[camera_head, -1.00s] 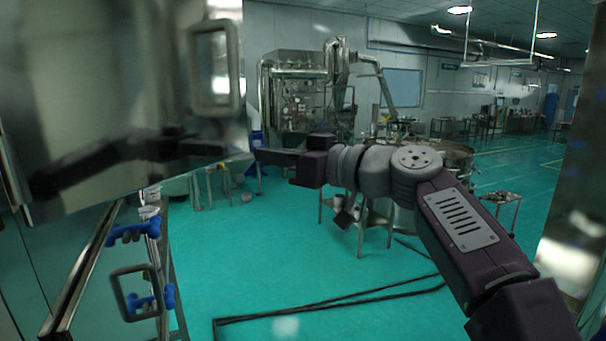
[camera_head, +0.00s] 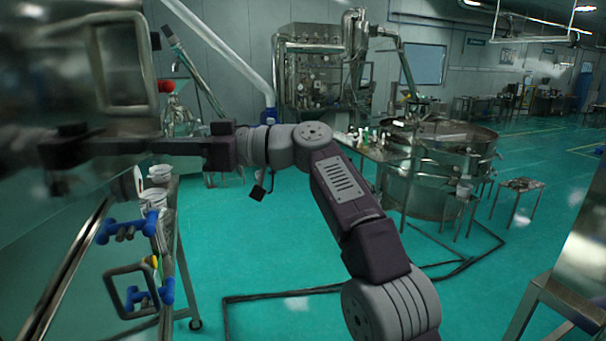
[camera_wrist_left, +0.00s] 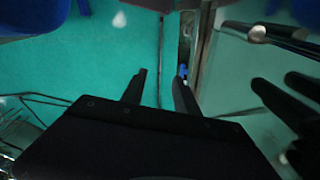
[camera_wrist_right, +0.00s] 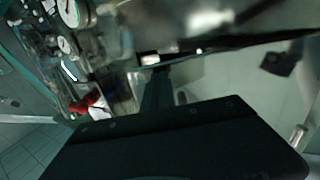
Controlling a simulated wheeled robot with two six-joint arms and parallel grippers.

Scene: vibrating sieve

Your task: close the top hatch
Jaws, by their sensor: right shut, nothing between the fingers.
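The top hatch is a shiny metal door (camera_head: 60,90) at the upper left of the head view, with a rectangular handle (camera_head: 122,60). My right gripper (camera_head: 165,148) is shut and empty, with its fingers at the lower right part of the hatch face; its reflection makes contact hard to judge. In the right wrist view, the shut fingers (camera_wrist_right: 157,85) point at a blurred reflective surface. My left gripper (camera_wrist_left: 156,88) shows only in its wrist view, open and empty, beside a reflective panel (camera_wrist_left: 235,75) that mirrors its fingers.
Below the hatch is a lower panel with a handle (camera_head: 132,291) and blue clamps (camera_head: 150,228). A side table (camera_head: 160,185) holds white containers. A large round sieve machine (camera_head: 440,150) stands to the right. Green floor (camera_head: 270,255) is open between them.

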